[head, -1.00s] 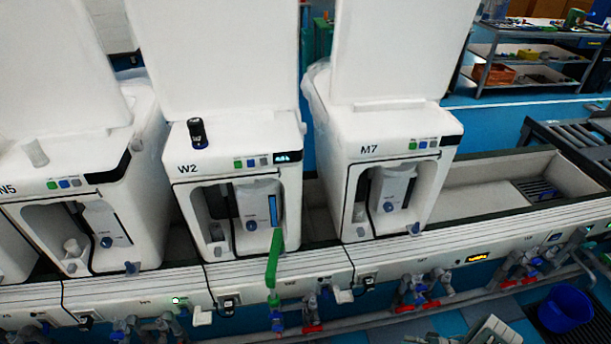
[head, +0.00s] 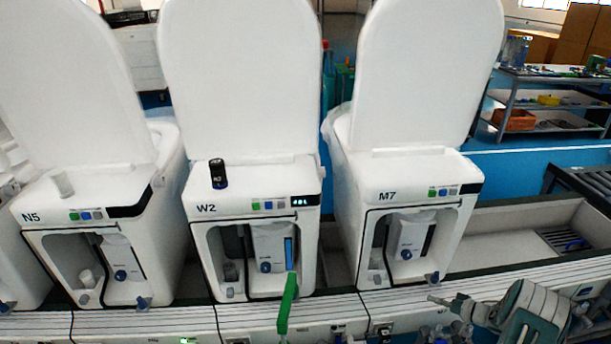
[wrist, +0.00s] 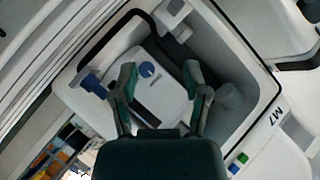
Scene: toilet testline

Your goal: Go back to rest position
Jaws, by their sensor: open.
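My gripper shows in the wrist view (wrist: 162,85) with its two dark green fingers spread apart and nothing between them. In that view it is in front of the open compartment of the toilet unit marked M7 (wrist: 285,150). A white tank with a round blue knob (wrist: 147,69) lies behind the fingers. In the head view my arm (head: 520,318) is at the lower right, below and in front of the M7 unit (head: 425,180).
Toilet unit W2 (head: 235,200) stands left of M7, with a dark cylinder (head: 218,173) on top and a green handle (head: 288,303) in front. Unit N5 (head: 60,200) is further left. The trough (head: 500,220) right of M7 is mostly empty. A shelf (head: 550,105) stands at the back right.

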